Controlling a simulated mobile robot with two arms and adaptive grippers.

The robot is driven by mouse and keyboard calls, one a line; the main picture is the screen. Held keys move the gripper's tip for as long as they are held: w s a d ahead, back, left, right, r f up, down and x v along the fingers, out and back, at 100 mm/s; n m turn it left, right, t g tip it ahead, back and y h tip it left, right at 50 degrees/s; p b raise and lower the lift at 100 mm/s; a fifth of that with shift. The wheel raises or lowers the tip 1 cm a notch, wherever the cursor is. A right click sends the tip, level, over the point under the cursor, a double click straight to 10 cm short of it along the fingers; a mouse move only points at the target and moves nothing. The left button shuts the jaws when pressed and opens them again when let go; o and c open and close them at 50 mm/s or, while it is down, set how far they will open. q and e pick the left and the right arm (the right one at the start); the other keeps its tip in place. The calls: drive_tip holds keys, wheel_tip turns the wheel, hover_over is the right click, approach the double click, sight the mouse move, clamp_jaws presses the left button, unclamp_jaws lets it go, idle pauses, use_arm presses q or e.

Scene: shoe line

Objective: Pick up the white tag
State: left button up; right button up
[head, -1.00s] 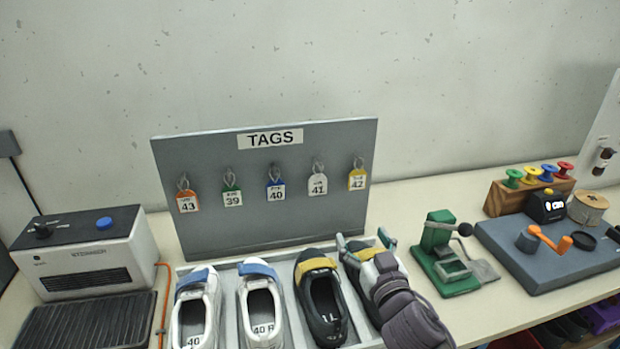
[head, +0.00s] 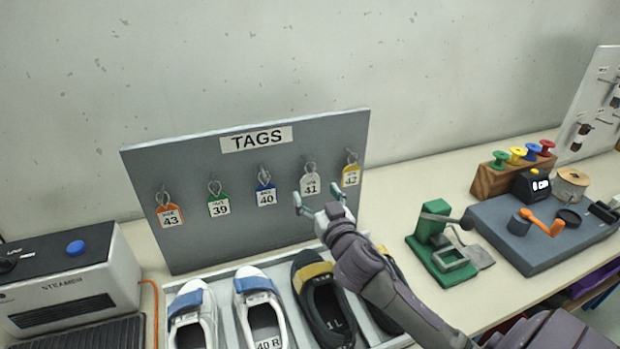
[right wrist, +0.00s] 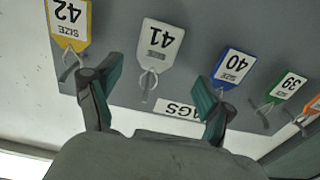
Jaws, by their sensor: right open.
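The white tag (head: 311,184), marked 41, hangs by a loop from a hook on the grey TAGS board, between the blue 40 tag and the yellow 42 tag. In the right wrist view the white tag (right wrist: 160,45) appears upside down, ahead of and between the two fingers. My right gripper (head: 319,197) is open and empty, its green-padded fingers spread just in front of and below the white tag. The right gripper also shows in the right wrist view (right wrist: 152,92). I cannot tell whether a finger touches the board. My left gripper is not in view.
Blue (head: 266,196), yellow (head: 350,176), green (head: 219,205) and orange (head: 170,215) tags hang on the board (head: 240,235). A shoe tray (head: 222,308) lies below. A green press (head: 440,245) stands at right, a steamer (head: 75,275) at left.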

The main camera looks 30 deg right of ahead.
sight(311, 180)
drive_tip(key=shift+w, duration=0.5)
drive_tip(key=shift+w+d, duration=0.1)
drive_tip(key=shift+w, duration=0.1)
drive_tip(key=shift+w+d+r+p, duration=0.25)
drive_tip(key=shift+w+d+p, duration=0.05)
drive_tip(key=shift+w+p, duration=0.15)
drive_tip(key=shift+w+d+r+p, duration=0.25)
drive_tip(key=shift+w+p, duration=0.15)
drive_tip(key=shift+p, duration=0.05)
drive_tip(key=shift+p+x, duration=0.3)
drive_tip(key=shift+x, duration=0.85)
drive_tip(key=shift+w+d+f, duration=0.15)
drive_tip(key=shift+w+f, duration=0.15)
drive_tip(key=shift+w, duration=0.1)
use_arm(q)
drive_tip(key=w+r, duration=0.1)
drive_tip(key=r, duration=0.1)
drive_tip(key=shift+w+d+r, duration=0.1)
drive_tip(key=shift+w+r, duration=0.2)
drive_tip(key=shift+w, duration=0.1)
use_arm(e)
drive_tip(key=c, duration=0.9)
